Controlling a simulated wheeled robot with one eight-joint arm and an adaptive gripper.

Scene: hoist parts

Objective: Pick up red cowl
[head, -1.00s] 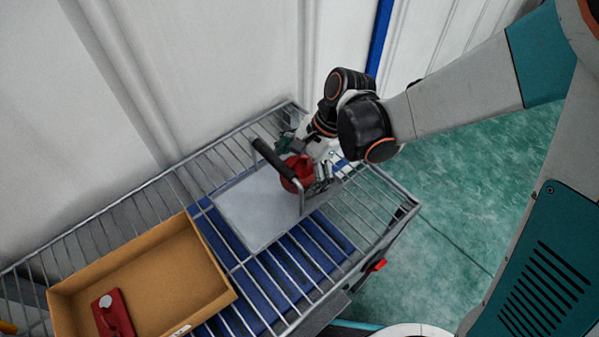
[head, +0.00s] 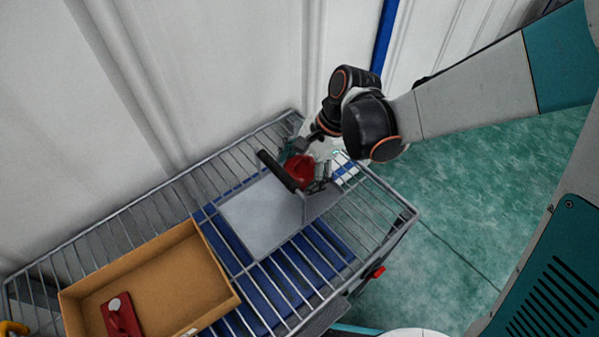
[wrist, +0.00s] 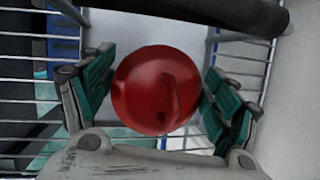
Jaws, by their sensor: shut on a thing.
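The red cowl (wrist: 156,90) is a glossy, rounded red dome between the teal-padded fingers of my gripper (wrist: 160,98) in the wrist view. My gripper is shut on it, with one finger at each side. In the head view the red cowl (head: 299,171) is at the far end of the grey plate (head: 262,222), beside a black bar handle (head: 277,171). My wrist and the handle hide part of it. I cannot tell whether it is clear of the plate.
The plate lies on a wire-rack cart (head: 370,235) against a pale wall. A cardboard box (head: 185,270) at the near left holds a red part with a white disc (head: 122,318). The dark handle (wrist: 220,12) crosses the top of the wrist view, close to the cowl.

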